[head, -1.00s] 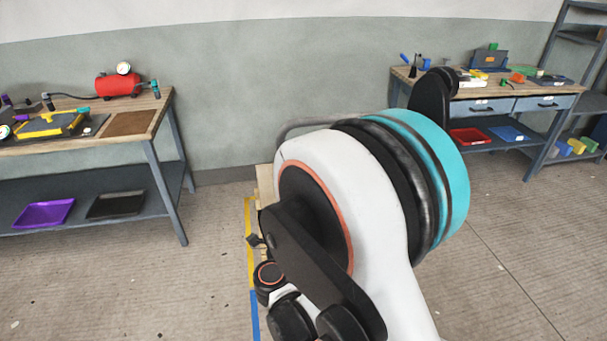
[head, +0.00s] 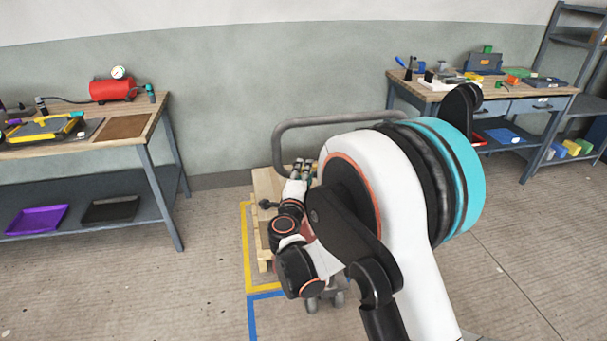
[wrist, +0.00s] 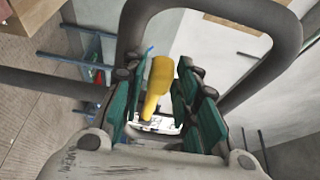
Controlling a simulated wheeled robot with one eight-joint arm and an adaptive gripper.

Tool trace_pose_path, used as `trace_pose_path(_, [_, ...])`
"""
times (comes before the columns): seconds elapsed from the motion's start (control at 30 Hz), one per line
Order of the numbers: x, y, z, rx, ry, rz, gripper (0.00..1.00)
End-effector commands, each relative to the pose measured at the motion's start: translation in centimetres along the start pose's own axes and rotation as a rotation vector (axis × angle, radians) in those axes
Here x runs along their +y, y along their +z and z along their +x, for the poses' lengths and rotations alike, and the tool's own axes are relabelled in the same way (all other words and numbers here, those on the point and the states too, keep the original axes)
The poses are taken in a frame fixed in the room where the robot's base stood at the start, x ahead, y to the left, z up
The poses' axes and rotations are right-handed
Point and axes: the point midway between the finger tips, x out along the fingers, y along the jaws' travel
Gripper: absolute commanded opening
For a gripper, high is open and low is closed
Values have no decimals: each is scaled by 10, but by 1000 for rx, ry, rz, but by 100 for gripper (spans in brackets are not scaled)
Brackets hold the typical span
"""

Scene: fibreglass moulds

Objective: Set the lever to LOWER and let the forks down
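A yellow lever (wrist: 159,85) shows in the wrist view, inside the grey loop handle (wrist: 200,8) of a pallet truck. My gripper (wrist: 152,80) is open, with its green-padded fingers on either side of the lever. A gap shows left of the lever; the right finger looks close to it, and I cannot tell if it touches. In the head view my gripper (head: 301,171) is at the left end of the loop handle (head: 345,119); the lever is hidden there. The lever's setting cannot be read. The forks are hidden by the pallet and my arm.
A workbench (head: 145,140) with a red tank is at the left. Another workbench (head: 545,91) and a shelf rack are at the right. The floor between is mostly clear.

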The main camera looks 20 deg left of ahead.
Motion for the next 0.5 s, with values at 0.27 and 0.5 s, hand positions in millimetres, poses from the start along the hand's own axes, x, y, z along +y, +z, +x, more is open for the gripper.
trace_pose_path(0.27, [0,0,0,0,0,0,0])
trace_pose_path(0.5, [-2,0,0,0,3,8,0])
